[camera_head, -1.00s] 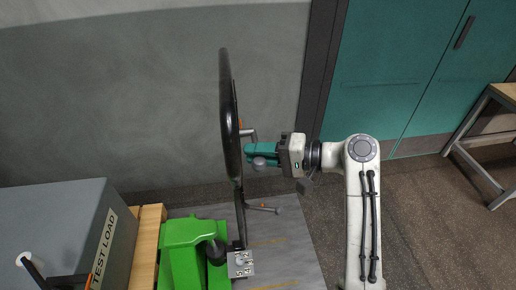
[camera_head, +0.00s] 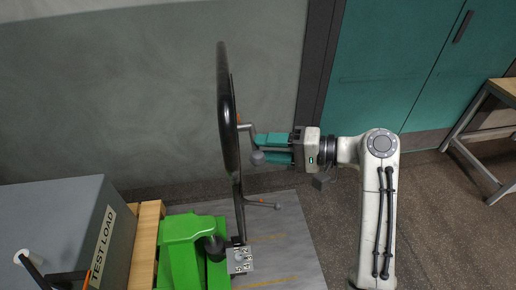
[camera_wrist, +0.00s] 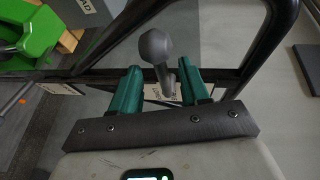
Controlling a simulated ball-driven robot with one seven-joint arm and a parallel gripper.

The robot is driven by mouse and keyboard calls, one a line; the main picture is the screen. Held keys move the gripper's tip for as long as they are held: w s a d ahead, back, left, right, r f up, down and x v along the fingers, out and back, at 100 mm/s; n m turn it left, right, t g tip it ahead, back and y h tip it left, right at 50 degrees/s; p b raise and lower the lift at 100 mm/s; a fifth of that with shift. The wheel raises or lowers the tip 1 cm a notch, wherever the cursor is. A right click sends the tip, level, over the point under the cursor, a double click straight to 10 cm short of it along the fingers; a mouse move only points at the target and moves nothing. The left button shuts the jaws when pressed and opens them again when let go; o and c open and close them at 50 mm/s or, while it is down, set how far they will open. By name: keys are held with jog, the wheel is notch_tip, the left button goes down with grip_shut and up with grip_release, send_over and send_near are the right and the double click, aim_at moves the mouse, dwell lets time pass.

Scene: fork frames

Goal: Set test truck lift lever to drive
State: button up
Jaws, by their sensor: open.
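The green test truck (camera_head: 190,232) stands at lower centre in the head view, with a tall black handle loop (camera_head: 225,110). The lift lever is a bent grey rod (camera_head: 247,128) on the right side of the handle, ending in a grey knob (camera_head: 258,158). My gripper (camera_head: 264,147) is open, its teal fingers pointing left at the knob. In the wrist view the lever knob (camera_wrist: 155,46) stands beyond and between the fingertips (camera_wrist: 160,76). The fingers appear apart from the lever on both sides. A white label (camera_wrist: 160,91) behind the lever is partly hidden and unreadable.
A grey test load box (camera_head: 60,215) sits on a wooden pallet (camera_head: 147,240) at left. Teal cabinets (camera_head: 400,65) and a workbench (camera_head: 490,115) stand at right. Floor right of the truck is clear.

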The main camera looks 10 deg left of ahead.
jog(key=v, duration=0.7)
jog(key=shift+d+b, duration=0.35)
jog(key=shift+b, duration=0.1)
jog(key=s+d+f+h, duration=0.3)
jog(key=s+d+f, duration=0.15)
jog(key=f, duration=0.35)
jog(key=s+d+f+m+t+h, duration=0.1)
jog(key=s+d+f+h, duration=0.2)
jog(key=s+f, duration=0.3)
jog(key=s+d+f+h, duration=0.3)
jog(key=s+f, duration=0.1)
jog(key=f, duration=0.5)
jog(key=s+d+f+g+h, duration=0.1)
jog(key=s+d, duration=0.4)
jog(key=s, duration=0.5)
jog(key=s+d+f+n+g+h, duration=0.1)
jog(key=s+d+f+h, duration=0.2)
jog(key=s+d+h, duration=0.3)
jog(key=s, duration=0.3)
jog(key=shift+s+d, duration=0.35)
jog(key=shift+s, duration=0.05)
